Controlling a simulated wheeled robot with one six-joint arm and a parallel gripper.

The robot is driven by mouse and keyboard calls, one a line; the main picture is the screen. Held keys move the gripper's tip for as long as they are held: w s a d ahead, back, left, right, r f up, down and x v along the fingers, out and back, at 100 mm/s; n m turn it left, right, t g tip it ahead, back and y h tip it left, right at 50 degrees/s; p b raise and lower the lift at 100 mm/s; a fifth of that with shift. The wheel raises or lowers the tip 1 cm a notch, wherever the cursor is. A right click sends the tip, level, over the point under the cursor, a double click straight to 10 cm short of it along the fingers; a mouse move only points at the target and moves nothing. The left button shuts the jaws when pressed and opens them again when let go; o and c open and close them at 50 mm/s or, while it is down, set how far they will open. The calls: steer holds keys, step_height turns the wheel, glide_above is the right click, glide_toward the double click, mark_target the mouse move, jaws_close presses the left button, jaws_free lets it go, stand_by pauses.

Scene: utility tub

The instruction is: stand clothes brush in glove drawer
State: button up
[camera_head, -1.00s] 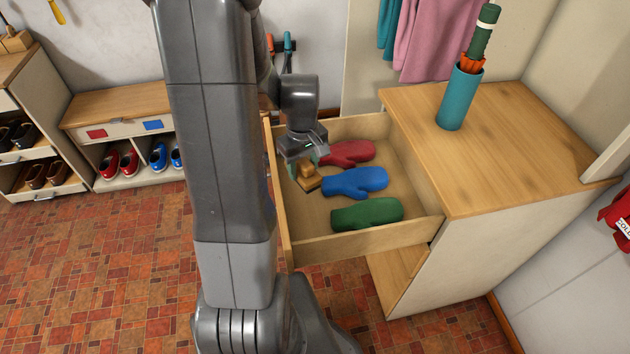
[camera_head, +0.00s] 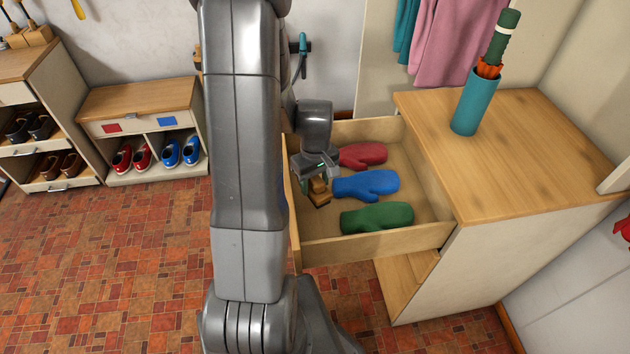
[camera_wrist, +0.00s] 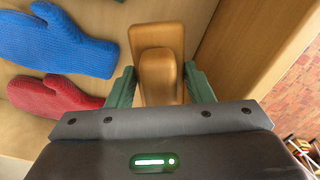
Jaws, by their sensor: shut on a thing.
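The clothes brush (camera_head: 319,192) is a small wooden block with a raised handle; it also shows in the wrist view (camera_wrist: 158,75). My gripper (camera_head: 315,172) is shut on its handle, with a green finger on each side in the wrist view (camera_wrist: 160,86). The brush is inside the open glove drawer (camera_head: 377,247), at its left end near the left wall. I cannot tell whether its underside touches the drawer floor. A red mitten (camera_head: 364,155), a blue mitten (camera_head: 368,184) and a green mitten (camera_head: 377,217) lie to the right of the brush.
The cabinet top (camera_head: 530,150) bears a teal holder (camera_head: 474,104) with an umbrella (camera_head: 497,42). A shoe bench (camera_head: 140,98) stands at the left. The tiled floor (camera_head: 110,260) in front is clear. My arm hides part of the drawer's left side.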

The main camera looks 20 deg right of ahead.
mark_target(316, 177)
steer(key=shift+f, duration=0.35)
steer(key=o, duration=0.9)
steer(key=shift+r, duration=0.15)
step_height(316, 177, up, 13)
steer(key=shift+p, duration=0.6)
